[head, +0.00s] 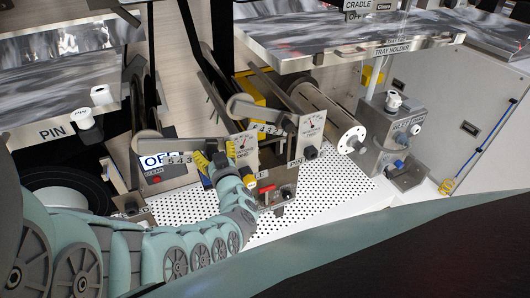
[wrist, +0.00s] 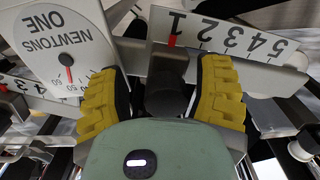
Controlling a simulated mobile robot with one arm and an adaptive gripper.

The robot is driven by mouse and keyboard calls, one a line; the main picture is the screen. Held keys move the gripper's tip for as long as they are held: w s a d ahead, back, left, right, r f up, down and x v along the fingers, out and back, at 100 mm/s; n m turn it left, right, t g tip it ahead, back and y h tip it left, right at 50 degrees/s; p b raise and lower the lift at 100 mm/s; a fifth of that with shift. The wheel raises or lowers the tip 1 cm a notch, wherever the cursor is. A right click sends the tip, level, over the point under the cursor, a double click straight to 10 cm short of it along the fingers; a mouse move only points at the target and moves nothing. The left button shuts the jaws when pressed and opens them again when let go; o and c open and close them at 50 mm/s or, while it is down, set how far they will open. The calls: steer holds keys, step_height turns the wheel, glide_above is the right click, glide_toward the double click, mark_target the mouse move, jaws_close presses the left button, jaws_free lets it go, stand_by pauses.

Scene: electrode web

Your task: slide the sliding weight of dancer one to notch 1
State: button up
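Dancer one's arm (head: 178,147) is a grey bar with a number scale; 5, 4 and 3 show in the head view. In the wrist view the scale plate (wrist: 228,42) reads 1 to 5 upside down, with a red mark by the 1. The sliding weight (wrist: 168,75), a dark block, sits at the 1 end, just below the red mark. My gripper (wrist: 165,95) has its yellow fingers on either side of it, with narrow gaps showing. In the head view my gripper (head: 211,161) is at the arm's gauge end; the weight is hidden there.
The dancer one gauge (head: 243,150) is right beside my gripper; its dial (wrist: 62,45) is also close in the wrist view. A second dancer arm (head: 265,118) and gauge (head: 311,126) stand behind to the right. A red-handled part (head: 268,188) is just right of my wrist.

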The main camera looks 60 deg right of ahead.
steer(key=shift+s+a, duration=0.1)
steer(key=v, duration=1.2)
stand_by(0.6)
